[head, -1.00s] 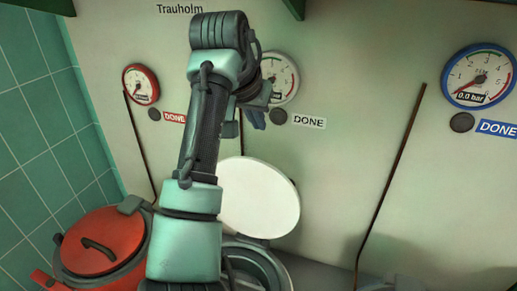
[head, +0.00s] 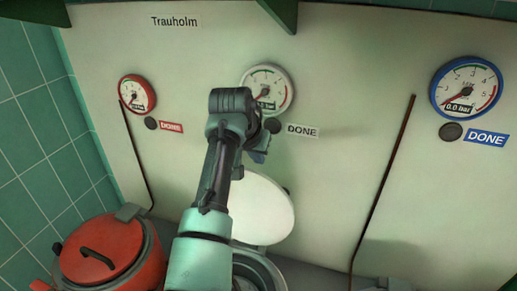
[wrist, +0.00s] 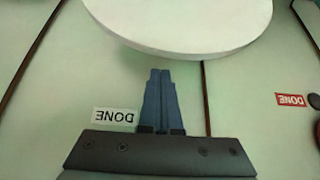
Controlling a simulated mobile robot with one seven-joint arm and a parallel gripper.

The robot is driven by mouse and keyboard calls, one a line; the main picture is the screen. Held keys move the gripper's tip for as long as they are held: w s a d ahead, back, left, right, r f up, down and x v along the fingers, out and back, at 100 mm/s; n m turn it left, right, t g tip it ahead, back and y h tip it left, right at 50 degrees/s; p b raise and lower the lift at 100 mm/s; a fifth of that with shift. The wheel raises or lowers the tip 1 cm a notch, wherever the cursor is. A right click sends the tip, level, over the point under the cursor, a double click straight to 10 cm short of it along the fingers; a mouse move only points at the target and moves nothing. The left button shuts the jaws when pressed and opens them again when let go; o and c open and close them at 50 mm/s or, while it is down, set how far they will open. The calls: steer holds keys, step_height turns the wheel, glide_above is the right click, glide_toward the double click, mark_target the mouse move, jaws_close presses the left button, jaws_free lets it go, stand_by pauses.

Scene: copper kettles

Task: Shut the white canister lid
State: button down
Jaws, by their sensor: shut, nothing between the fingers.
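The white canister lid (head: 266,210) stands open, tilted up toward the wall above its canister (head: 270,264), of which only part of the rim and opening shows behind my arm. In the wrist view the round white lid (wrist: 185,25) fills the top of the picture. My gripper (head: 260,156) is just above the lid's upper edge in the head view, near the wall. In the wrist view its blue fingers (wrist: 161,72) are together and empty, with their tips close to the lid's edge. I cannot tell whether they touch it.
A red pot (head: 102,250) with its lid down stands at the left. The pale wall panel behind carries a red gauge (head: 137,94), a white gauge (head: 267,90) and a blue gauge (head: 467,87), with DONE labels. Dark rods (head: 384,185) run down the panel.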

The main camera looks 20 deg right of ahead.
steer(key=shift+s+a+r+p, duration=0.1)
steer(key=shift+s+a+p, duration=0.1)
steer(key=shift+s+a, duration=0.3)
steer(key=shift+s+a+r+p, duration=0.1)
steer(key=shift+s+a+p, duration=0.1)
steer(key=shift+s, duration=0.45)
steer(key=shift+f, duration=0.15)
